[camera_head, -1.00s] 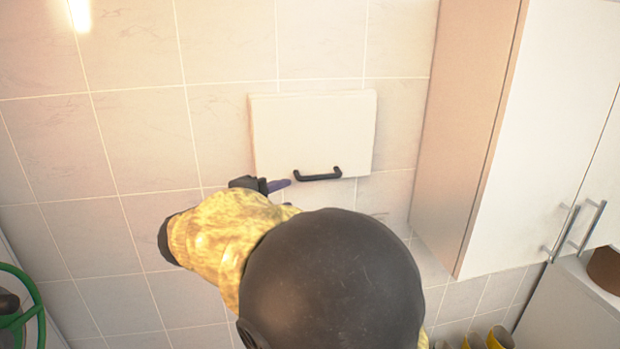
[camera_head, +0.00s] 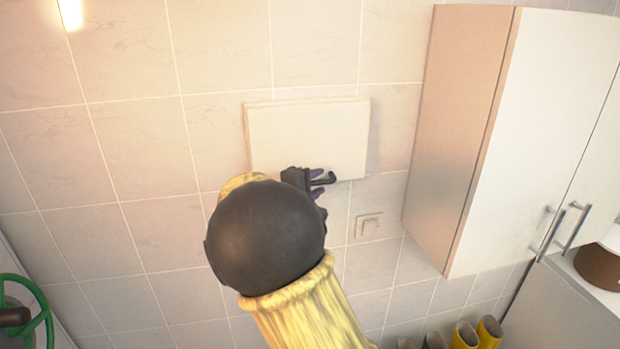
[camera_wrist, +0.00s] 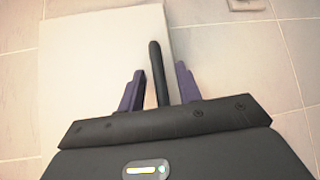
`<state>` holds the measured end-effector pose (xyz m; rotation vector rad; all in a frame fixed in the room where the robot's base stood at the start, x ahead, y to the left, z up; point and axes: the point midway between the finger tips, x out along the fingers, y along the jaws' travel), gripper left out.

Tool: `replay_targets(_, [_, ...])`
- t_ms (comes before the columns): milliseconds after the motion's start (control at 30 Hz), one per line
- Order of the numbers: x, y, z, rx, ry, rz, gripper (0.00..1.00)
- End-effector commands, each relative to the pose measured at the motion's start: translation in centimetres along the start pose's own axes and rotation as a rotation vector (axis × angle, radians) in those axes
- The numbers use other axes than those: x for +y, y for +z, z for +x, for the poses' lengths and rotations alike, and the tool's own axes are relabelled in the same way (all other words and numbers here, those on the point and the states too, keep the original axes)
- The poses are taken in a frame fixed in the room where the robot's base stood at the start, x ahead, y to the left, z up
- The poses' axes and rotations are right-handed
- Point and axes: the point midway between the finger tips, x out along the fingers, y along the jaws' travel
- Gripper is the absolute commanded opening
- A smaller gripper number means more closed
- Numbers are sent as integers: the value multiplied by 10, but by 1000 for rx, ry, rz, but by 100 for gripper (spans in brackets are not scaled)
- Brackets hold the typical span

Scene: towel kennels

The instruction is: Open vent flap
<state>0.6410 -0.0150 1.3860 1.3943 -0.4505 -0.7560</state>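The vent flap (camera_head: 308,132) is a white rectangular panel on the tiled wall, and it looks flat against the wall. Its black bar handle (camera_head: 326,180) runs along the lower edge, with its left part hidden by my gripper (camera_head: 318,184). In the wrist view, the flap (camera_wrist: 90,60) fills the left and middle. The handle (camera_wrist: 155,70) runs between the two purple fingers of my gripper (camera_wrist: 160,80). The fingers are open, with a gap on each side of the handle.
A white wall cabinet (camera_head: 540,130) with bar handles hangs at the right. A small wall fitting (camera_head: 368,225) sits below right of the flap. A green wheel (camera_head: 30,320) is at the lower left. Yellow boots (camera_head: 475,334) stand at the bottom right. The wall left of the flap is bare.

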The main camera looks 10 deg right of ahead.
Motion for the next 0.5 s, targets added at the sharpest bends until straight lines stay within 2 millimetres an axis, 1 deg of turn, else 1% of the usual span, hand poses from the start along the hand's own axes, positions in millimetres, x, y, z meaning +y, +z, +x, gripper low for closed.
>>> replay_targets(100, [0,0,5,-1,0,-2,34])
replay_targets(333, [-1,0,5,1,0,-1,34])
replay_targets(400, [-1,0,5,1,0,-1,20])
replay_targets(467, [-1,0,5,1,0,-1,9])
replay_targets(500, [-1,0,5,1,0,-1,1])
